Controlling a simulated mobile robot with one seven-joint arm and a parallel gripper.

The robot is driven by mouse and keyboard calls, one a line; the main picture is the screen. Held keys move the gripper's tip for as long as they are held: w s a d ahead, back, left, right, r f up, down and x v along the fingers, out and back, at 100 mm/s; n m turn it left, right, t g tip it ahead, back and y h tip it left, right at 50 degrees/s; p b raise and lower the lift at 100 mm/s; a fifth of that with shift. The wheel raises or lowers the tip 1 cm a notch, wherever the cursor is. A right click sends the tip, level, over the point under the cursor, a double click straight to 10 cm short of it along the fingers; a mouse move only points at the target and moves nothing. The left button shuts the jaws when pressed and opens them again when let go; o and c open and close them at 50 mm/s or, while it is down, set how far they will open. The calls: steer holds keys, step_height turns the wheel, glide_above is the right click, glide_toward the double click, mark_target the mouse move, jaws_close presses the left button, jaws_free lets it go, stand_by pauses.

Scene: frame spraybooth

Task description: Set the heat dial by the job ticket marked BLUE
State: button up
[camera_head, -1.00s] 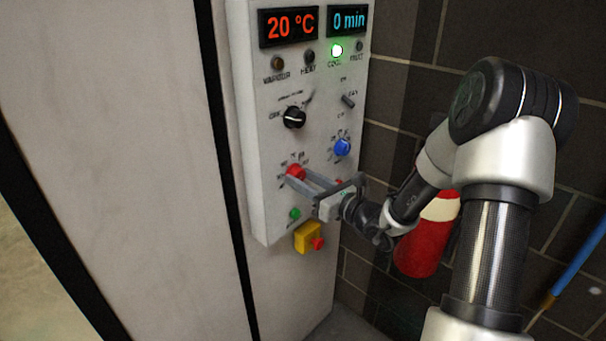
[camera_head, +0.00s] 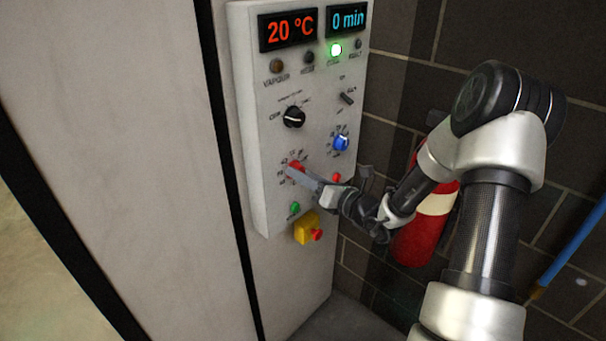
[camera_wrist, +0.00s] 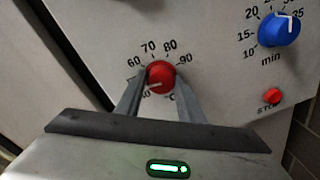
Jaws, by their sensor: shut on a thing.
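The red heat dial (camera_head: 296,167) is on the lower left of the control panel, partly hidden by my fingers in the head view. My gripper (camera_head: 304,175) is shut on the red dial, one finger on each side, as the wrist view (camera_wrist: 160,88) also shows. The temperature display (camera_head: 290,29) reads 20 °C. No job ticket is in view.
The blue minute dial (camera_head: 341,143) is up and right of the red one, with a red stop button (camera_wrist: 272,96) below it. A green button (camera_head: 295,208) and a yellow box with a red knob (camera_head: 307,228) are below. A fire extinguisher (camera_head: 424,229) stands behind my arm.

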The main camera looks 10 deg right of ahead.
steer(key=shift+w+d, duration=0.1)
steer(key=shift+d, duration=0.05)
steer(key=shift+c, duration=0.2)
steer(key=o, duration=1.1)
steer(key=shift+c, duration=0.2)
steer(key=f+b+v, duration=0.1)
steer(key=v, duration=1.6)
steer(key=shift+s+r, duration=0.2)
steer(key=shift+r, duration=0.25)
